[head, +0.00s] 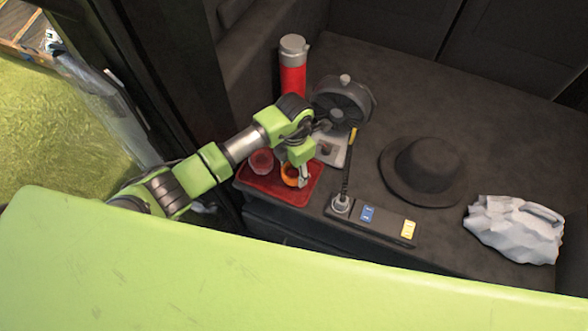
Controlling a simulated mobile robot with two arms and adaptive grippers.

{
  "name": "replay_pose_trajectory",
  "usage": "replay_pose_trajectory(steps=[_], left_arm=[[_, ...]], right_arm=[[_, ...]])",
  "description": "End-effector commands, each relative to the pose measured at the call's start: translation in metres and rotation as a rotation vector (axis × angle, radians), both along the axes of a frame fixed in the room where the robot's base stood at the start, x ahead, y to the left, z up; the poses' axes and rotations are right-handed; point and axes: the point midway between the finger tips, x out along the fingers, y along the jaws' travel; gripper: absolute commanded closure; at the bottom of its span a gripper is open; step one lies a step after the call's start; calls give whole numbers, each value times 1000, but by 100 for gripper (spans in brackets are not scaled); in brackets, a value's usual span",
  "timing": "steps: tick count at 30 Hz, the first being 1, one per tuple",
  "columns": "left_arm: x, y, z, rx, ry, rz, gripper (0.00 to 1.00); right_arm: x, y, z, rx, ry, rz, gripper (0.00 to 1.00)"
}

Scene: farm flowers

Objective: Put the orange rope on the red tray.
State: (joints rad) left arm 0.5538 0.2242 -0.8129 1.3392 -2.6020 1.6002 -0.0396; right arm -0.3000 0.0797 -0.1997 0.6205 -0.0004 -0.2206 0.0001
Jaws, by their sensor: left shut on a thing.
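The red tray (298,195) lies on the dark surface near its left front edge. The orange rope (289,172) is a small coil over the right part of the tray. My left gripper (303,182) points down at the coil and is shut on it. I cannot tell whether the rope touches the tray or hangs just above it. A reddish cup-like thing (262,161) stands on the left part of the tray. My right gripper is not in view.
A red flask (292,72) and a dark round device (342,98) stand behind the tray. A black radio-like box (372,217) lies right of it. A dark hat (424,170) and a crumpled white thing (514,229) lie farther right.

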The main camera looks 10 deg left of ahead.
Motion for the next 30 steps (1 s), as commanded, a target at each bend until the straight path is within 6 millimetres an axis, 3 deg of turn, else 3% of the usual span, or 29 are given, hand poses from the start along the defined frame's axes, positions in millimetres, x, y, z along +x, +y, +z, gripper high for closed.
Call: replay_pose_trajectory(steps=[3,14,15,17,26,30], left_arm=[[1,-1,-9,-1,-1,1,78],[1,0,-14,-1,-4,0,78],[1,0,-14,0,-3,1,46],[1,0,-13,0,-3,1,34],[0,0,-13,0,-3,1,34],[2,2,-4,0,-3,1,34]], right_arm=[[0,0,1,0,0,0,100],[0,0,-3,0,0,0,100],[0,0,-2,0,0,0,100],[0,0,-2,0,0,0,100],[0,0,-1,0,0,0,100],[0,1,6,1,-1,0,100]])
